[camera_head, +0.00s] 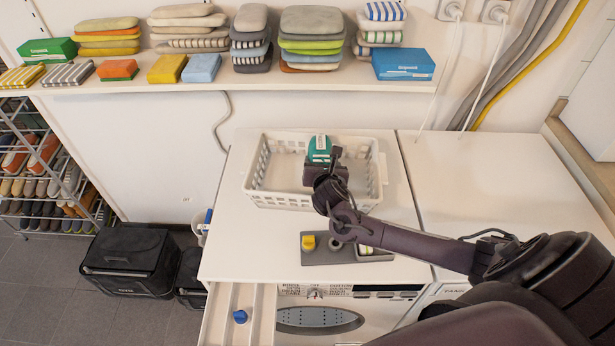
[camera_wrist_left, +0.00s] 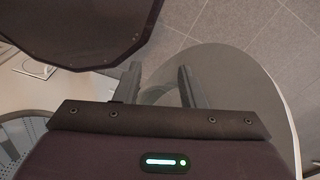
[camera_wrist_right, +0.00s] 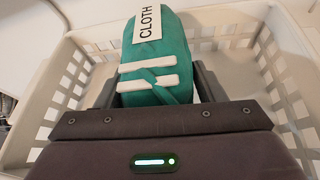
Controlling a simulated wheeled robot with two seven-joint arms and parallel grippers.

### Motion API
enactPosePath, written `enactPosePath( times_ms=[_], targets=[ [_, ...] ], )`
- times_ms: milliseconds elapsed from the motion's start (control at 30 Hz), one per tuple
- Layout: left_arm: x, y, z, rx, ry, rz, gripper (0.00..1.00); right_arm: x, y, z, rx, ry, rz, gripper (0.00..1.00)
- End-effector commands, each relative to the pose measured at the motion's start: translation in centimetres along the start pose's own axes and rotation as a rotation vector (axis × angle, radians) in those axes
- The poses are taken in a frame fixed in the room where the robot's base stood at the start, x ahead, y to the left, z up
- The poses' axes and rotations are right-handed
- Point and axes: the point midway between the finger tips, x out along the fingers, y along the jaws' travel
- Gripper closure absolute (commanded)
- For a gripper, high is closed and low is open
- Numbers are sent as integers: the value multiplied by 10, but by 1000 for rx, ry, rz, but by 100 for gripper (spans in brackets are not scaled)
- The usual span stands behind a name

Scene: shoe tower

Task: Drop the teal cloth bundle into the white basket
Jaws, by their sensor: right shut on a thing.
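The teal cloth bundle (camera_head: 319,148) has a white label reading CLOTH and a white strap; it also shows large in the right wrist view (camera_wrist_right: 155,60). My right gripper (camera_wrist_right: 157,88) is shut on it, with one finger on each side. The basket's slotted walls show on both sides in the right wrist view (camera_wrist_right: 70,72). My left gripper (camera_wrist_left: 160,85) is open and empty, outside the head view.
The basket stands on a white worktop (camera_head: 232,232). A grey tray (camera_head: 318,255) with a yellow-topped item lies in front of it. An open drawer (camera_head: 238,300) holds a blue knob-like item. The right worktop (camera_head: 480,170) is clear.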

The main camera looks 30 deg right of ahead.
Motion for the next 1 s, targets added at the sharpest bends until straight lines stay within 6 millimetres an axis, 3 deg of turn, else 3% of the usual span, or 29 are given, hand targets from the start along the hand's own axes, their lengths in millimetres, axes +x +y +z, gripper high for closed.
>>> enactPosePath(
  times_ms=[33,233,567,1000],
  targets=[
    [0,0,0,0,0,0,64,0,0,1,1,-1,0,36],
    [0,0,0,0,0,0,64,0,0,1,1,-1,0,12],
    [1,0,0,0,1,0,64,-4,0,0,-1,0,1,12],
    [12,0,1,0,1,0,64,-66,0,-1,0,0,2,12]
  ],
)
